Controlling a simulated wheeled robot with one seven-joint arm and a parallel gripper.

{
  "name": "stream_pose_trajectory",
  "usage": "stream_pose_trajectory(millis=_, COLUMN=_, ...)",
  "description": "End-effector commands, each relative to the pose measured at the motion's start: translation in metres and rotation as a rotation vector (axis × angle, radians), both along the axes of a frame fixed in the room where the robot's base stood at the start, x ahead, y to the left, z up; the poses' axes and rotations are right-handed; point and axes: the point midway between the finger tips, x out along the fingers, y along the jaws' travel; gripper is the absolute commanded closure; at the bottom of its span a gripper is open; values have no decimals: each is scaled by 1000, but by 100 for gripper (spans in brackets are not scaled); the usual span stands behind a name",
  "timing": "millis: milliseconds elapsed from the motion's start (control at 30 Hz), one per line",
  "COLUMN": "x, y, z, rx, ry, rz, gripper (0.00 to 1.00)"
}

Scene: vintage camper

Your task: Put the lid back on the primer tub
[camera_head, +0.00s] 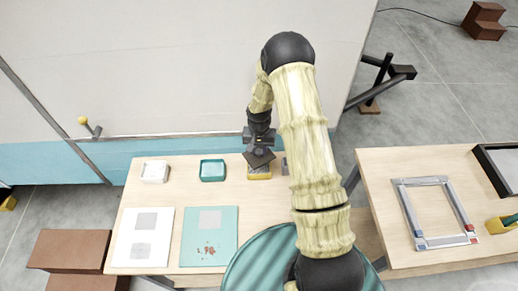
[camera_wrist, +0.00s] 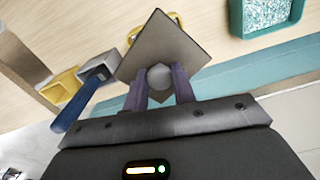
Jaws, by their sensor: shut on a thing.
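My gripper (camera_wrist: 160,88) is shut on the round knob of a grey, flat, square lid (camera_wrist: 165,45). In the head view the lid (camera_head: 259,157) shows dark at the arm's end, turned cornerwise, over the back part of a small yellow tub (camera_head: 259,177). In the wrist view the lid hides most of this tub, and only some yellow rim (camera_wrist: 136,34) shows. I cannot tell whether lid and tub touch. A white tub (camera_head: 155,172) and a teal tub (camera_head: 212,171) stand open to the left in the head view. No readable label shows which tub holds primer.
A grey object with a blue handle (camera_wrist: 68,115) and a yellow piece (camera_wrist: 62,84) lie close by the lid in the wrist view. White (camera_head: 143,237) and teal panels (camera_head: 208,237) lie at the table's front. A second table (camera_head: 380,185) bears a frame (camera_head: 437,212).

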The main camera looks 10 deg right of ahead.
Motion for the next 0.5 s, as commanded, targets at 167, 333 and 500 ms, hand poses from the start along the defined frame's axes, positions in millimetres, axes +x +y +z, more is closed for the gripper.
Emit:
stream_pose_trajectory(millis=167, x=0, y=0, z=-16, rx=1, ry=2, rz=0, gripper=96)
stream_pose_trajectory(millis=333, x=0, y=0, z=-29, rx=0, ry=1, rz=-1, gripper=96)
stream_pose_trajectory(millis=500, x=0, y=0, z=-44, rx=0, ry=0, rz=0, gripper=96)
